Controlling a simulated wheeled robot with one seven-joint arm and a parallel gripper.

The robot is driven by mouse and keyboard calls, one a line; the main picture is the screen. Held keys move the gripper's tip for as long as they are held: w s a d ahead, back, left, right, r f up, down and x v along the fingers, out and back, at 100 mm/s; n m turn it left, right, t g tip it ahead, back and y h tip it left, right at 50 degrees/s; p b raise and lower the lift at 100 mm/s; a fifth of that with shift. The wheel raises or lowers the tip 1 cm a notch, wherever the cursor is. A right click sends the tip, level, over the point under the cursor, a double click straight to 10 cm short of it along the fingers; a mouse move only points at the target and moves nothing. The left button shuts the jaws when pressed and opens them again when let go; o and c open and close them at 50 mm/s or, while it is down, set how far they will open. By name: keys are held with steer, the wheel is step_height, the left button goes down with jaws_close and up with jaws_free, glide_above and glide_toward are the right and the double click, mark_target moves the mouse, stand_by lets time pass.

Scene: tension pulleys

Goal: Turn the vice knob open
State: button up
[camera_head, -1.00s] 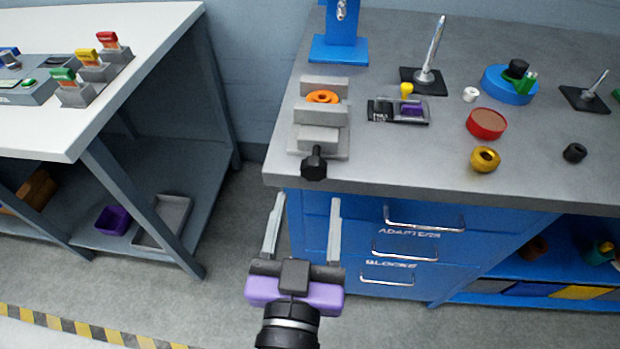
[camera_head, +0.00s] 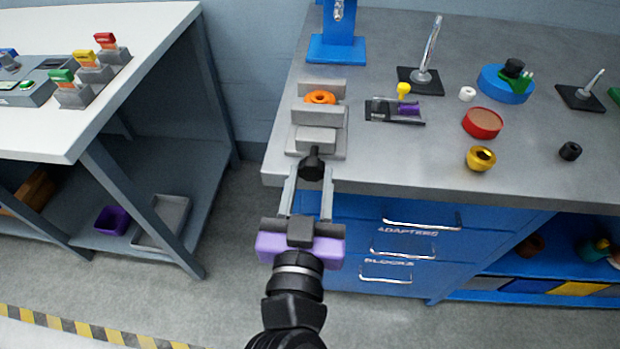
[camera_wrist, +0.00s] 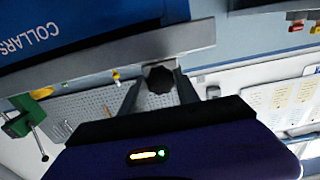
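The grey vice (camera_head: 318,115) stands at the left front of the grey workbench, with an orange ring (camera_head: 320,97) between its jaws. Its black knob (camera_head: 312,165) sticks out at the front edge of the bench. My gripper (camera_head: 309,182) is at the knob, its two fingers apart, one on each side of it. In the wrist view the dark knob (camera_wrist: 159,79) shows between the fingers. I cannot tell whether the fingers touch it.
On the bench are a blue stand (camera_head: 336,48), a small black tray (camera_head: 394,111), a red round part (camera_head: 482,123), a yellow ring (camera_head: 480,158) and a black ring (camera_head: 570,151). Blue drawers (camera_head: 390,240) lie below the bench edge. A white table (camera_head: 60,130) stands at left.

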jaws_close()
steer(key=shift+n, duration=0.4)
steer(key=n+p, duration=0.1)
steer(key=n, duration=0.1)
steer(key=shift+r+n, duration=0.1)
steer(key=shift+n, duration=0.3)
steer(key=n+p, duration=0.2)
steer(key=n, duration=0.1)
steer(key=shift+n, duration=0.3)
steer(key=n+p, duration=0.3)
steer(key=n, duration=0.3)
steer(key=shift+p, duration=0.3)
steer(key=o, duration=1.2)
jaws_free()
steer(key=shift+c, duration=0.2)
